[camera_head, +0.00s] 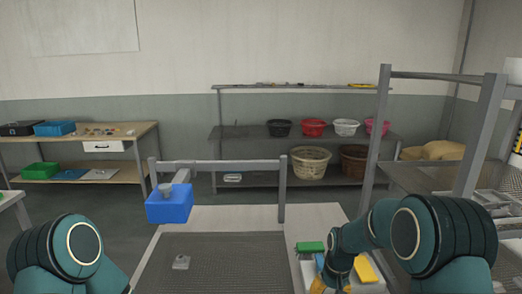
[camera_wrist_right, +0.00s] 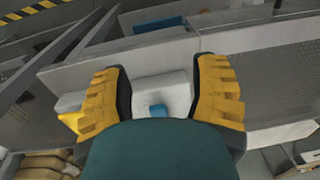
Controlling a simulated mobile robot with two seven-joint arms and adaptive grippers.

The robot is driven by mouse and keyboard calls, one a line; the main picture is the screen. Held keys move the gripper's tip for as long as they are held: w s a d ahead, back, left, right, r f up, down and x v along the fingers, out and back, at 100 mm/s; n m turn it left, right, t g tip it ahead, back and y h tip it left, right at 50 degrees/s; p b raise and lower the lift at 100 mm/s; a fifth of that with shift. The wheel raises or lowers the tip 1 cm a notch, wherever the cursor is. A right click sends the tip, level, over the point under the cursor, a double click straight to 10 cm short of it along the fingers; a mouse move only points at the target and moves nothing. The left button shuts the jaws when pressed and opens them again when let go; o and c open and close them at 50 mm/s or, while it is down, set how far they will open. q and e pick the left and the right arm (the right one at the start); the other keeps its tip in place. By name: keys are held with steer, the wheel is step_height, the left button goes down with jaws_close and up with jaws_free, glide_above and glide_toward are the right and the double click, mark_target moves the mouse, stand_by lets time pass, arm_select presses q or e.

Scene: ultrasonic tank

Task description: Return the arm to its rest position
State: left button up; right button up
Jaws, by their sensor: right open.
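My right arm (camera_head: 352,240) reaches in from the lower right of the head view. My right gripper (camera_head: 332,286) points down over the right end of the work surface, partly cut off by the bottom edge. In the right wrist view its two yellow fingers (camera_wrist_right: 161,92) stand wide apart, with nothing held between them. A small blue item (camera_wrist_right: 158,110) on a pale surface shows beyond the gap. My left arm (camera_head: 70,255) is folded at the lower left; its gripper is outside the head view.
A green block (camera_head: 311,247) and a yellow block (camera_head: 364,269) lie close to my right gripper. A blue box (camera_head: 169,205) sits at the left of the mesh-bottomed tank (camera_head: 215,262). A grey frame (camera_head: 376,130) stands to the right. Shelves with baskets (camera_head: 310,168) are behind.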

steer(key=s+a+f+m+t+y+b, duration=0.1)
steer(key=s+a+f, duration=0.3)
steer(key=s+f, duration=0.4)
steer(key=s+a+f+y+b, duration=0.2)
steer(key=s+a+f, duration=0.3)
steer(key=s+f, duration=0.4)
steer(key=s, duration=0.5)
steer(key=shift+s+m+t, duration=0.25)
steer(key=shift+m+t, duration=0.15)
